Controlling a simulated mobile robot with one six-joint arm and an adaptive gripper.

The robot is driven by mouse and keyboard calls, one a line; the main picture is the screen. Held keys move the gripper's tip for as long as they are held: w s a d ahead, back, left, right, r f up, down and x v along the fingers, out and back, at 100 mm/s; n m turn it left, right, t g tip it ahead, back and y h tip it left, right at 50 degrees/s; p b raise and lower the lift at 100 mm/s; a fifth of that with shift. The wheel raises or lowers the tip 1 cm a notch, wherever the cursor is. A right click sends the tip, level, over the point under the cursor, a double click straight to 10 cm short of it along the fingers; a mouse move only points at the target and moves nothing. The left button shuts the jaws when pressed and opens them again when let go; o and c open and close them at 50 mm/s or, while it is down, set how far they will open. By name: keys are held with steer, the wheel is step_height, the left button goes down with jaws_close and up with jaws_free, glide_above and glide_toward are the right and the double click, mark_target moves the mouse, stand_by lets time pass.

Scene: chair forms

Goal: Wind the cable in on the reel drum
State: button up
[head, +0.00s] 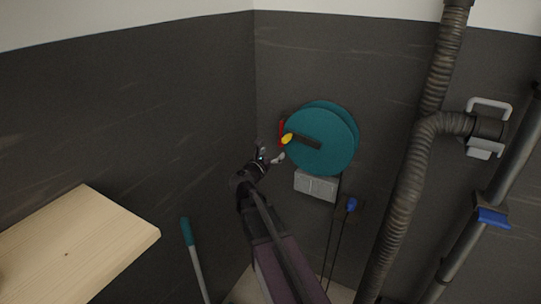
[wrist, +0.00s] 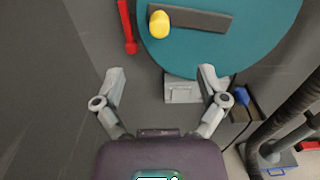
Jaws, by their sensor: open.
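The teal reel drum (head: 333,153) is on the dark wall near the corner. It fills the upper part of the wrist view (wrist: 222,55). A dark crank bar (head: 306,142) crosses its face and ends in a yellow knob (head: 287,138), which also shows in the wrist view (wrist: 160,23). A dark cable (head: 333,225) hangs below the drum, with a blue piece (head: 351,205) on it. My gripper (head: 270,156) is open and empty, at the lower left of the drum. In the wrist view its fingers (wrist: 161,74) stand apart, below the knob and not touching it.
A red lever (wrist: 127,27) is left of the drum. A grey box (head: 316,185) is below it. A ribbed hose (head: 407,170) and a pipe with a blue handle (head: 493,217) are at right. A wooden board (head: 75,245) and a teal-gripped pole (head: 187,232) are at left.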

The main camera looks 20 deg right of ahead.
mark_target(284, 141)
steer(key=x, duration=1.1)
steer(key=shift+w+d, duration=0.15)
steer(key=c, duration=1)
steer(key=shift+c, duration=0.2)
steer(key=o, duration=0.5)
step_height(284, 141, down, 5)
steer(key=b, duration=0.4)
steer(key=shift+r+b, duration=0.1)
steer(key=shift+b, duration=0.3)
